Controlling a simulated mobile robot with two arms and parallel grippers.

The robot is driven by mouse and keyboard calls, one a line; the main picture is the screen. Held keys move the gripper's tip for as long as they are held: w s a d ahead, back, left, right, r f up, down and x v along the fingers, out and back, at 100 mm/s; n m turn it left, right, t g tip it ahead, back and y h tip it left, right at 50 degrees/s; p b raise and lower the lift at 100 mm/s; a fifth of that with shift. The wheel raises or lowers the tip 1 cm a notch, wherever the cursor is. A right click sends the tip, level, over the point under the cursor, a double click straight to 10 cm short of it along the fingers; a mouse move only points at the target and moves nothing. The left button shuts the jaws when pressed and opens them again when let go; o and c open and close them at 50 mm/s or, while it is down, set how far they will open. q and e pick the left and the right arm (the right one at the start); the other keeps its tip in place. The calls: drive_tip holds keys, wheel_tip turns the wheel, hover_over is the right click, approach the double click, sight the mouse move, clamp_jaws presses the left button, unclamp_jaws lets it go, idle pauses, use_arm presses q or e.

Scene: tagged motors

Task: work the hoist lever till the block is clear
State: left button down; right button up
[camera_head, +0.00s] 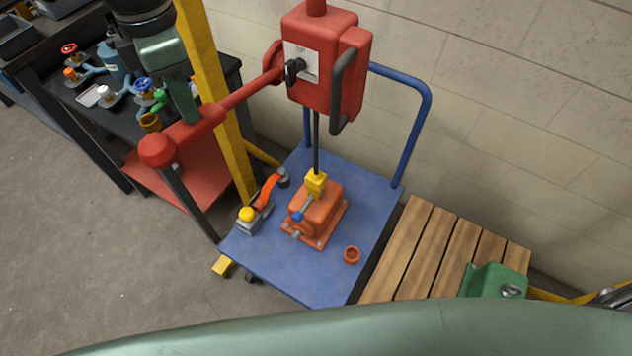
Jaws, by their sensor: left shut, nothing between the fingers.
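The red hoist (315,60) hangs at top centre, with a small black selector switch (294,69) on a white label. Its red lever (243,95) slopes down to the left, ending in a thick grip and a round knob (157,150). My left gripper (184,110) comes from the top left, shut and empty, its tip at the upper side of the grip; I cannot tell whether it touches. A dark chain drops to a yellow hook block (316,183) above the orange motor block (318,212). The block appears to sit on the blue cart (300,278). My right gripper is not seen.
A yellow post (218,80) stands behind the lever. A dark bench with valves (110,92) is left, a wooden pallet (432,247) right. The floor at lower left is clear.

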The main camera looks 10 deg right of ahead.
use_arm(q)
drive_tip(key=shift+s+a+f+b, duration=0.15)
drive_tip(key=shift+s+f+b, duration=0.05)
drive_tip(key=shift+f+b, duration=1.2)
drive_tip(key=shift+s+a+f+b, duration=0.15)
drive_tip(key=shift+f+b, duration=1.1)
drive_tip(key=shift+f, duration=0.15)
drive_tip(key=shift+f+b, duration=0.95)
drive_tip(key=shift+f, duration=0.15)
drive_tip(key=shift+f+b, duration=1.55)
drive_tip(key=shift+f, duration=0.15)
drive_tip(key=p, duration=0.8)
approach(197, 142)
drive_tip(key=w+f, duration=0.2)
drive_tip(key=w, duration=0.1)
drive_tip(key=shift+a+f, duration=0.15)
drive_tip(key=shift+f, duration=0.05)
